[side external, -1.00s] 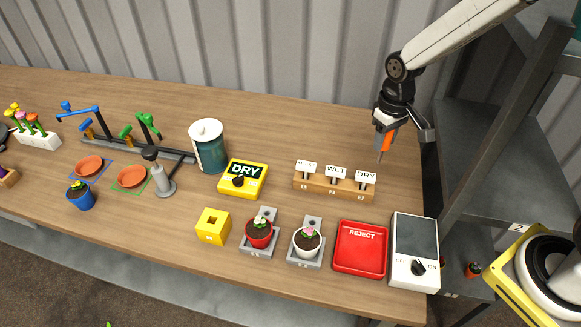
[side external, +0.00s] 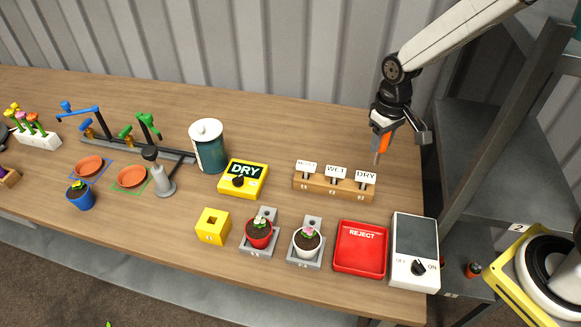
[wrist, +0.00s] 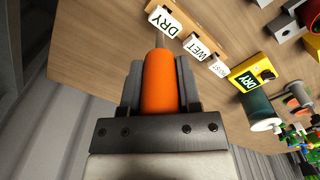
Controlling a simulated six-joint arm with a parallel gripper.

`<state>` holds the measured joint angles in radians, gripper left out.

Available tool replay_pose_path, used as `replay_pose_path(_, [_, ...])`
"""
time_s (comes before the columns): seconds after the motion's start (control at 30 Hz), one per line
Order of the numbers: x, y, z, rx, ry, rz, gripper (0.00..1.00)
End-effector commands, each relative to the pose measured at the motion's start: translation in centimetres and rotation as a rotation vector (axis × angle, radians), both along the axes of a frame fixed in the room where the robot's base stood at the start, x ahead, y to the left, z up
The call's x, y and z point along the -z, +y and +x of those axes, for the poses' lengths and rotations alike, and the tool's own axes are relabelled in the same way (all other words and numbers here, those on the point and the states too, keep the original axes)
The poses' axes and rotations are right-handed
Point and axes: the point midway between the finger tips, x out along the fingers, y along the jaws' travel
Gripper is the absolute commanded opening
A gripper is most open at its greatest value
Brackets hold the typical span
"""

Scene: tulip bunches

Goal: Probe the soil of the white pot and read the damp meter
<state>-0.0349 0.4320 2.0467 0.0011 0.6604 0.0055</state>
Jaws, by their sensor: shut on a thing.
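My gripper (side external: 384,135) is shut on the orange handle of the probe (side external: 382,142). It holds the probe tip-down over the table's back right, near the tag holder. In the wrist view the orange probe (wrist: 161,82) sits between the jaws, its thin metal rod pointing away. The white pot (side external: 307,242), with dark soil and a pink flower, stands on a grey stand at the front, left of the red tray. The yellow meter (side external: 243,179) reads DRY and has a black knob; it also shows in the wrist view (wrist: 252,74).
A wooden holder (side external: 334,187) bears MOIST, WET and DRY tags. A red pot (side external: 259,233), a yellow block (side external: 212,227), a red REJECT tray (side external: 361,249) and a white switch box (side external: 414,252) line the front. A teal canister (side external: 209,147) stands behind the meter. The middle back is clear.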

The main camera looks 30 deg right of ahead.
Motion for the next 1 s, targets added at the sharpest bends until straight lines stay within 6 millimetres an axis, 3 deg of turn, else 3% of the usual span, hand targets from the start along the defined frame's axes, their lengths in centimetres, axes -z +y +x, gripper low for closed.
replay_pose_path(0.37, [-0.1,8.2,-0.5,-0.172,0.000,0.000,0.00])
replay_pose_path(0.7, [-0.2,17.1,-3.1,-0.361,0.000,0.000,0.00])
replay_pose_path(1.0, [-0.3,22.2,-5.6,-0.474,0.000,-0.001,0.00])
